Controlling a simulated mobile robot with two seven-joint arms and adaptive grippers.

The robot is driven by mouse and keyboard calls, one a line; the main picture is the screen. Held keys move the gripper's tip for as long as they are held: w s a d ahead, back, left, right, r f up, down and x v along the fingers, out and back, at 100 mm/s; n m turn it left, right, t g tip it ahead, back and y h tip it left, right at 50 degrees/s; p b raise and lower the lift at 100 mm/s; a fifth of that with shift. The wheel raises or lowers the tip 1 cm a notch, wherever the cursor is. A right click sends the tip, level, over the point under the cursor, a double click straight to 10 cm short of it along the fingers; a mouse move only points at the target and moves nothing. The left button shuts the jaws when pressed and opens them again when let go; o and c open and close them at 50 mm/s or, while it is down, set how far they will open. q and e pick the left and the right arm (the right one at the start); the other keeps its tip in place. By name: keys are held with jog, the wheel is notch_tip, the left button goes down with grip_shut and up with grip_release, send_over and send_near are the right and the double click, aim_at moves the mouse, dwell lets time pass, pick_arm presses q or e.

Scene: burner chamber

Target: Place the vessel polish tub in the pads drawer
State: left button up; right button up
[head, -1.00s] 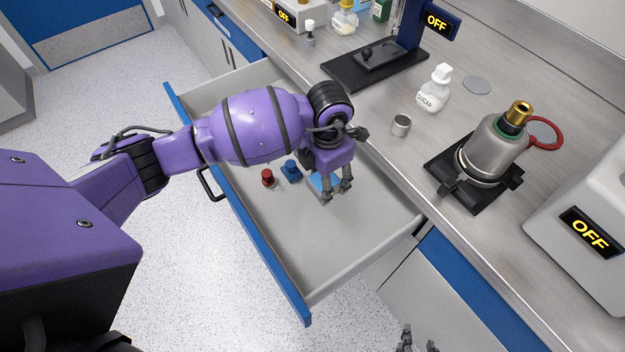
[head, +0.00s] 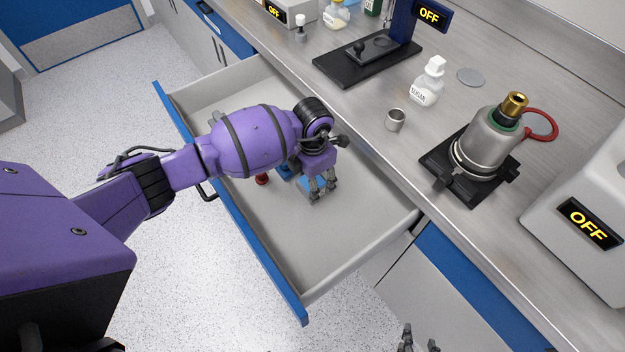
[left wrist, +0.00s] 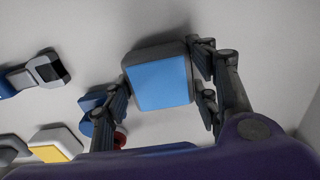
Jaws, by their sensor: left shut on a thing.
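The vessel polish tub, which I take to be the grey block with a blue top, shows in the left wrist view (left wrist: 160,82) between my left fingers. In the head view the tub (head: 306,187) is partly hidden under the gripper. My left gripper (head: 321,195) is shut on it, low inside the open drawer (head: 340,235). I cannot tell whether the tub touches the drawer floor. My right gripper (head: 418,341) shows only its fingertips at the bottom edge, apart and empty, outside the drawer.
A red-topped item (head: 262,180) and a blue item (head: 286,172) stand in the drawer beside my left gripper. The drawer's front-right floor is clear. The counter above holds a sugar bottle (head: 428,83), a metal cup (head: 396,120) and a burner vessel (head: 490,140).

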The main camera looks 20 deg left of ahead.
pick_arm(q)
jog(key=shift+f, duration=0.15)
jog(key=o, duration=1.4)
notch_tip(320, 180, up, 12)
jog(key=shift+r+p, duration=0.25)
jog(key=shift+p, duration=0.1)
